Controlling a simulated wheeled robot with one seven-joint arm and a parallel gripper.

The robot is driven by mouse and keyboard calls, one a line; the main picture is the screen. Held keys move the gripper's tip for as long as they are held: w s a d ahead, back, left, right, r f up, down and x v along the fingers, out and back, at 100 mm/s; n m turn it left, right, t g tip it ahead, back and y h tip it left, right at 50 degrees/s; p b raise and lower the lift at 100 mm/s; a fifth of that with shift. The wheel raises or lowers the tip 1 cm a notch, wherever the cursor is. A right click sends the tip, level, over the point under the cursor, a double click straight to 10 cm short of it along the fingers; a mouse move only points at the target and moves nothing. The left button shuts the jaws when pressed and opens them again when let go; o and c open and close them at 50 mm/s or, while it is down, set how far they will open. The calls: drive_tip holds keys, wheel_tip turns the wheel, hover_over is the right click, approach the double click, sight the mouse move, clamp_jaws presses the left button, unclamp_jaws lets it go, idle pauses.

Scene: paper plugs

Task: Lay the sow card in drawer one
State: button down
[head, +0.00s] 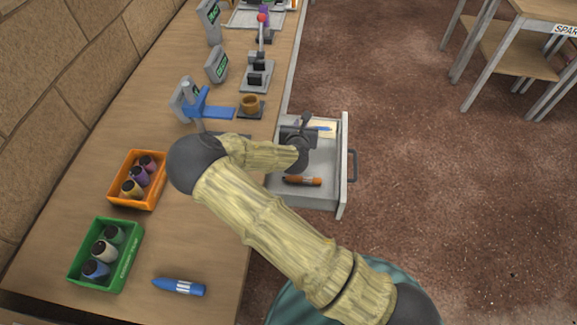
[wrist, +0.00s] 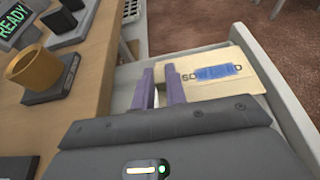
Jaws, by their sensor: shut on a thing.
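The drawer (head: 322,202) under the bench stands pulled out; the wrist view shows its front wall (wrist: 270,80). The cream sow card (head: 316,122) is at the drawer's far end. The grip itself is partly hidden. I cannot tell if the card touches the drawer floor.
An orange marker (head: 302,181) lies in the drawer's near part. On the bench are an orange crate (head: 112,196) and a green crate (head: 72,277) of bottles, a blue marker (head: 180,287), a brown cup (head: 250,101) and grey devices. Open floor lies right of the drawer.

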drive_tip(key=shift+d, duration=0.1)
drive_tip(key=shift+f, duration=3.15)
drive_tip(key=shift+d+f, duration=0.1)
drive_tip(key=shift+f, duration=1.75)
drive_tip(key=shift+f, duration=0.1)
drive_tip(key=shift+f, duration=0.1)
drive_tip(key=c, duration=1.4)
unclamp_jaws()
drive_tip(key=shift+c, duration=0.2)
